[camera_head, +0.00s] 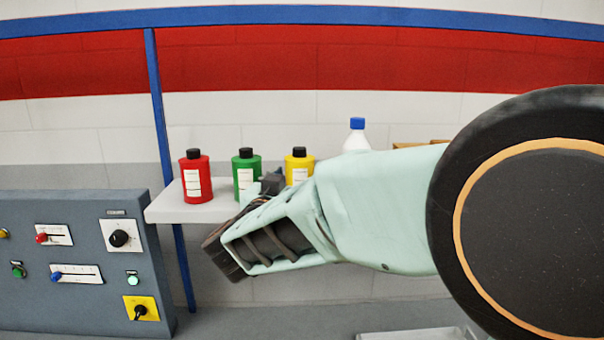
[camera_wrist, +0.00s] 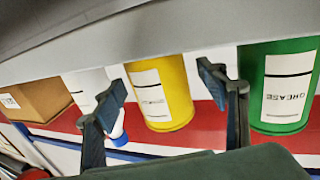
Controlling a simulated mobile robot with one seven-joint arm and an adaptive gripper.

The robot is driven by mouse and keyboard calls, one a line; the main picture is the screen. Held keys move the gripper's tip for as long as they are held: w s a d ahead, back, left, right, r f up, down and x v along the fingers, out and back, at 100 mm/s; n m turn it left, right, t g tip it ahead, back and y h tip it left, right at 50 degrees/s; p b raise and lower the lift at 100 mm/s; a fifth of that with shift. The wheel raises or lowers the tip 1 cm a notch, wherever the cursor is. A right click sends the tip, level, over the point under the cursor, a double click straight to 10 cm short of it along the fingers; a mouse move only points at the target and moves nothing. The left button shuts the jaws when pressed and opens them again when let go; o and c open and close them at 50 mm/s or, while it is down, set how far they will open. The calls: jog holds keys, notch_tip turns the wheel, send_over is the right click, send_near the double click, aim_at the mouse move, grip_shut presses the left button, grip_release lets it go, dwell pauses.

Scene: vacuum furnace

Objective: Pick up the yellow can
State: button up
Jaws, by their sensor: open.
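The yellow can (camera_head: 299,161) has a black cap and a white label. It stands upright on a light shelf (camera_head: 180,211), its lower part hidden behind my arm in the head view. In the wrist view, which is upside down, the yellow can (camera_wrist: 161,92) appears between the two dark fingers of my gripper (camera_wrist: 166,95). The fingers are open, with visible gaps on both sides of the can. Only a small dark part of my gripper (camera_head: 270,184) shows in the head view, in front of the shelf. How far the fingers are from the can is unclear.
A green can (camera_head: 245,170) labelled grease stands close beside the yellow one, with a red can (camera_head: 195,177) farther left. A white bottle with a blue cap (camera_head: 357,135) and a brown box (camera_wrist: 34,100) are on the other side. A control panel (camera_head: 75,265) is lower left.

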jog(key=shift+w+d, duration=0.1)
jog(key=shift+w, duration=0.2)
jog(key=shift+r, duration=0.1)
jog(key=c, duration=1.5)
jog(key=shift+r, duration=0.15)
jog(key=shift+c, duration=0.2)
